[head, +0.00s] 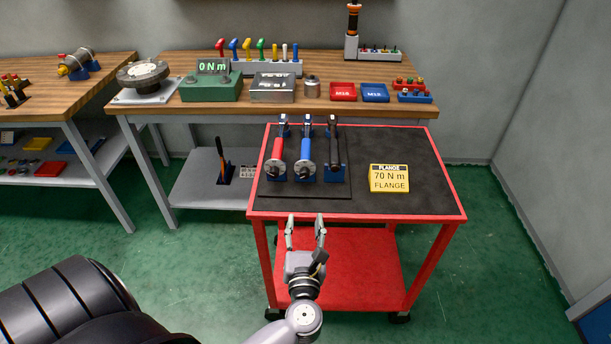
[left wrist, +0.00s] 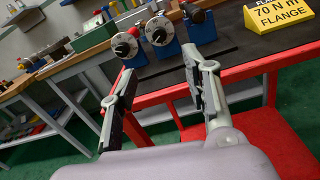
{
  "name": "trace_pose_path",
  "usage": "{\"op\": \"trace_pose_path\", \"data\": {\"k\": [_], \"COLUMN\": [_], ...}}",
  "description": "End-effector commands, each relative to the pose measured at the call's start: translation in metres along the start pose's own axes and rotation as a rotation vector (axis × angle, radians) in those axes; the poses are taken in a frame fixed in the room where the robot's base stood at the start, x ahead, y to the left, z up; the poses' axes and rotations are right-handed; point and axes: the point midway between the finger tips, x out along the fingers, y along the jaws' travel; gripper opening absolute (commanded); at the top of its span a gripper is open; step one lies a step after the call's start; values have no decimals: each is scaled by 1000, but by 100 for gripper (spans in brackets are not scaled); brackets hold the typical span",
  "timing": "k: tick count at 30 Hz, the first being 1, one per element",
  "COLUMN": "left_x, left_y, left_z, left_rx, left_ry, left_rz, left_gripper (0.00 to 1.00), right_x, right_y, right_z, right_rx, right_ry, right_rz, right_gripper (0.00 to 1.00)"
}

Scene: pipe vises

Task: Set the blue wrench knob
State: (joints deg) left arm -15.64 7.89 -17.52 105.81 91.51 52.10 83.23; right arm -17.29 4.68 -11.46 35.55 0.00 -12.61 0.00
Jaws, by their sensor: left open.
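The blue wrench (head: 306,148) lies in a holder on the red cart's dark top, between a red wrench (head: 277,152) and a black wrench (head: 333,150). Its round knob (head: 305,168) faces the front edge; it also shows in the left wrist view as a pale dial (left wrist: 160,31). My left gripper (head: 305,220) is open and empty at the cart's front edge, short of the knobs and touching none. In the left wrist view its fingers (left wrist: 157,85) point toward the wrenches. The dial's setting is too small to read. My right gripper is out of view.
A yellow sign (head: 389,179) reading "70 N m FLANGE" stands on the cart's (head: 440,212) right side. A green tester (head: 211,88) showing "0 N m" sits on the wooden bench behind. The cart top around the sign is clear.

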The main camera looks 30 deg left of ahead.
Motion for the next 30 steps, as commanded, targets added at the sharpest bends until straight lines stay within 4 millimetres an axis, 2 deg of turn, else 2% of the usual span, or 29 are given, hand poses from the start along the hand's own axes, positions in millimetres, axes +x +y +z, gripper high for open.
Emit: {"op": "trace_pose_path", "data": {"k": [6, 21, 25, 30], "left_x": [38, 143, 158, 167], "left_y": [1, 0, 0, 0], "left_z": [3, 2, 0, 0], "left_rx": [7, 9, 8, 8], "left_ry": [-4, -4, -1, 0], "left_rz": [2, 0, -1, -1], "left_gripper": [44, 44, 44, 44], "right_x": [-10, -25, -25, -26], "right_y": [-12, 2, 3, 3], "right_z": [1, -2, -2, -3], "right_rx": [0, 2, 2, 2], "right_ry": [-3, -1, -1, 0], "right_rz": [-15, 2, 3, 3], "right_gripper": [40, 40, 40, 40]}}
